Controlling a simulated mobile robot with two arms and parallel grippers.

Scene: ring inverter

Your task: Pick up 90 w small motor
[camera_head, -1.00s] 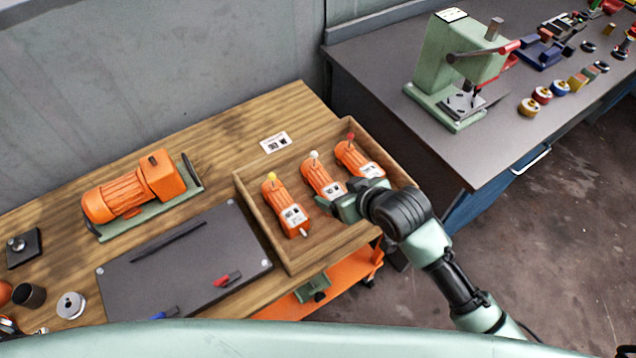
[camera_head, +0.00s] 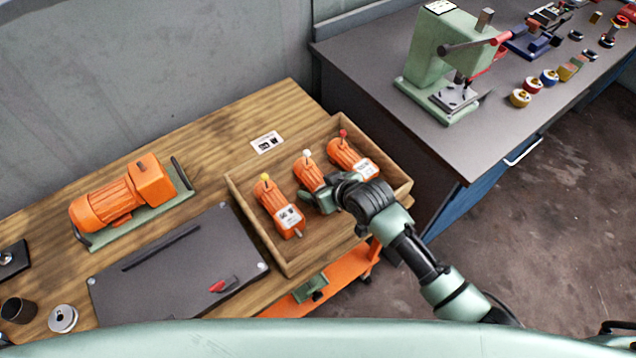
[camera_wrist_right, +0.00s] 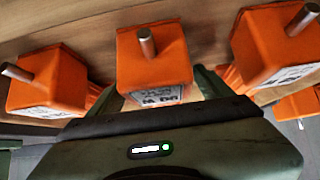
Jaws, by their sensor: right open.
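Three small orange motors lie side by side in a wooden tray (camera_head: 253,226): one with a yellow tip (camera_head: 272,205), one with a white tip (camera_head: 309,173), one with a red tip (camera_head: 350,158). I cannot read the wattage on their labels. My right gripper (camera_head: 321,198) is open at the near end of the white-tipped motor and hides its label. In the right wrist view the middle motor (camera_wrist_right: 153,58) sits between the fingers, its metal shaft facing the camera; neighbouring motors (camera_wrist_right: 48,82) (camera_wrist_right: 272,42) flank it. Whether the fingers touch it is unclear. My left gripper is not in view.
A larger orange motor (camera_head: 112,203) on a green base and a dark board (camera_head: 175,268) lie left of the tray. A green press (camera_head: 440,60) stands on the grey bench at right. The tray's near part is bare.

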